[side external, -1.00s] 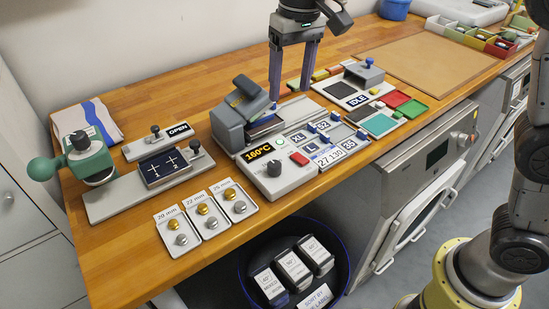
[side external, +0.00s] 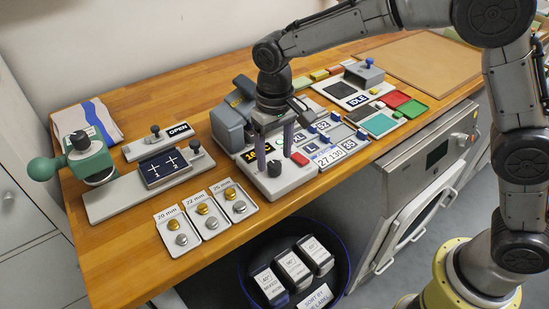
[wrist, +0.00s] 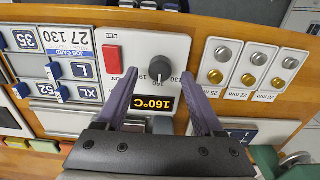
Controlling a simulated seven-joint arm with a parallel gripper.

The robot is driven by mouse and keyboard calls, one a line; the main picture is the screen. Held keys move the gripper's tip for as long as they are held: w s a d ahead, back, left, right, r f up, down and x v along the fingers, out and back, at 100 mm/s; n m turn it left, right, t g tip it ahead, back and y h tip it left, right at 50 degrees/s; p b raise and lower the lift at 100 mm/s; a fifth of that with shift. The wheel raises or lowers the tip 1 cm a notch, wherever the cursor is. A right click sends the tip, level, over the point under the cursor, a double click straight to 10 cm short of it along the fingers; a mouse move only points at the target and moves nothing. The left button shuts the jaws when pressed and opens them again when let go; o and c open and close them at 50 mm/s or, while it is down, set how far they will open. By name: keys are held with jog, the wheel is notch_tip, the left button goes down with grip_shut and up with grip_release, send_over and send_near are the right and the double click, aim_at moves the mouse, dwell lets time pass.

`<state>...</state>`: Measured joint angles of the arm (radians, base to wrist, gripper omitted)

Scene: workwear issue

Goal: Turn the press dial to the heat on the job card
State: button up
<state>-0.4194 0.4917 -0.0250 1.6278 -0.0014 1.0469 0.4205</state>
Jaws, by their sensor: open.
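The press control box (side external: 290,182) carries a dark round dial (side external: 273,170), which also shows in the wrist view (wrist: 160,68). The display (wrist: 158,103) reads 160°C; my fingers partly hide it in the side view. Dial marks around it include 160 and 130. The job card (side external: 332,158) shows 27 and 130, with its heat label in the wrist view (wrist: 70,45). My gripper (side external: 275,161) is open, pointing down above the dial. In the wrist view its fingertips (wrist: 159,74) lie either side of the dial; contact cannot be told.
A red button (side external: 300,158) sits beside the dial. The grey press (side external: 229,130) stands behind the box. Size tiles with blue knobs (side external: 312,136) lie to the right. Trays of snap buttons (side external: 204,212) lie to the left, with a green-handled tool (side external: 88,160) beyond.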

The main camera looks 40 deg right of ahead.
jog(key=shift+f, duration=1)
grip_shut()
